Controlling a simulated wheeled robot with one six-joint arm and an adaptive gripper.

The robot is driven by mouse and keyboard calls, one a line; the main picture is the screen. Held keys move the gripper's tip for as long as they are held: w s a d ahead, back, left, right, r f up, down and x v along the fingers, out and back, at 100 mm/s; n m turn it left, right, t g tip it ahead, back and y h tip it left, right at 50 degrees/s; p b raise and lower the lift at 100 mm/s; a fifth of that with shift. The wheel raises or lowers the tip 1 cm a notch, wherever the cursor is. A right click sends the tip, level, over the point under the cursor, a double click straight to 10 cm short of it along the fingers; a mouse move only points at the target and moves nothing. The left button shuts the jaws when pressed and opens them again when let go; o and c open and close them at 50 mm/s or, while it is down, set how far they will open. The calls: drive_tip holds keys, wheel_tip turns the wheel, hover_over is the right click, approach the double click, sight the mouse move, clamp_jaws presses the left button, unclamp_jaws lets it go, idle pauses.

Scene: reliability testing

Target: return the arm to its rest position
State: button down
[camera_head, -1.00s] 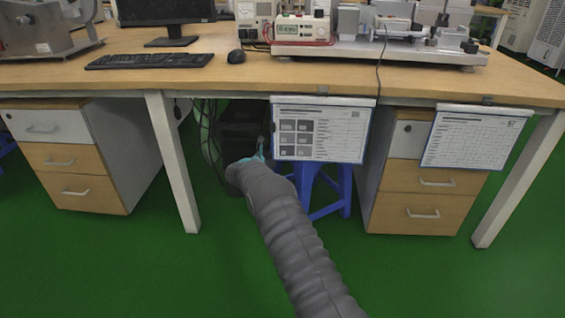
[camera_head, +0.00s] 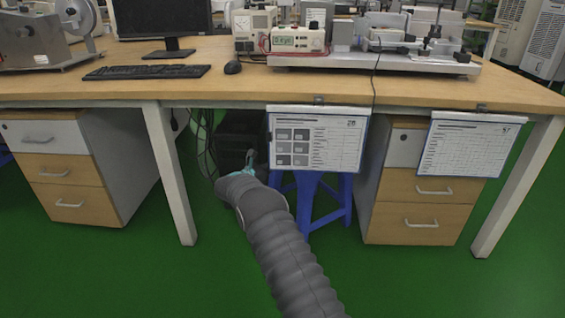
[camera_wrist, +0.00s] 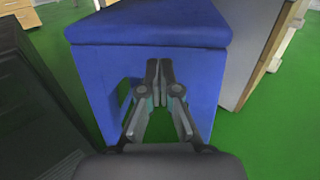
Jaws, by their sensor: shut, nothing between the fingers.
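My gripper (camera_wrist: 159,66) shows in the wrist view with its fingertips together and nothing between them. It points toward a blue stool (camera_wrist: 150,25) under the table, which fills the middle of that view. In the head view my arm, in a grey ribbed sleeve, reaches forward from the bottom toward the space under the table. My gripper (camera_head: 250,160) shows small there, in front of a dark computer case (camera_head: 238,135) and left of the blue stool (camera_head: 318,205). Its fingers are too small to make out in that view.
The wooden table (camera_head: 350,88) holds a monitor (camera_head: 165,18), keyboard (camera_head: 147,72), mouse (camera_head: 233,67) and test equipment (camera_head: 375,60). Drawer cabinets stand at left (camera_head: 65,170) and right (camera_head: 420,210). Two paper sheets (camera_head: 318,140) (camera_head: 470,147) hang from the front edge. Green floor in front is clear.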

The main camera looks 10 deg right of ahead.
drive_tip(key=v, duration=0.8)
drive_tip(key=s+f+m+g+y, duration=0.25)
drive_tip(key=s+f+m, duration=0.2)
drive_tip(key=f, duration=0.55)
drive_tip(key=s+d+m+g+y, duration=0.2)
drive_tip(key=s+d+m+g, duration=0.15)
drive_tip(key=s, duration=0.55)
drive_tip(key=s+d+r+m+y+p, duration=0.1)
drive_tip(key=s+r+m, duration=0.4)
drive_tip(key=s+r, duration=0.6)
drive_tip(key=s+d+r+m+t+y+p, duration=0.1)
drive_tip(key=s+r+m+y, duration=0.5)
drive_tip(key=s+r, duration=0.6)
drive_tip(key=s+d+r+m+t+y+p, duration=0.1)
drive_tip(key=s+d+r+m+y+p, duration=0.1)
drive_tip(key=s+r, duration=0.9)
drive_tip(key=s+m+y+p, duration=0.1)
drive_tip(key=s+m+p, duration=0.1)
drive_tip(key=s, duration=0.6)
drive_tip(key=shift+d+r+m+y, duration=0.3)
drive_tip(key=shift+d+m+y, duration=0.05)
drive_tip(key=shift+m, duration=0.35)
